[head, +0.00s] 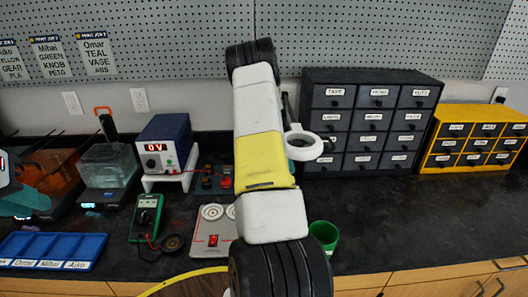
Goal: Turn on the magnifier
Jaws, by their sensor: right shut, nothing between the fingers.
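The magnifier (308,150) shows as a white ring with a dark opening in the head view, just right of my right arm and in front of the dark drawer cabinet. Part of its dark stand shows above it; its base and any switch are hidden. My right arm crosses the middle of the view. Only a teal sliver, seemingly my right gripper (291,166), shows beside the arm, close to the ring; it is shut and empty. I cannot tell whether it touches the magnifier. A teal and white part, seemingly my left gripper (22,197), is at the left edge; its fingers are unclear.
A blue power supply (166,143) on a white stand, a green multimeter (146,217) and a white switch board (213,228) lie left of my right arm. A green cup (323,236) stands to its right. The dark worktop (430,217) is clear further right.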

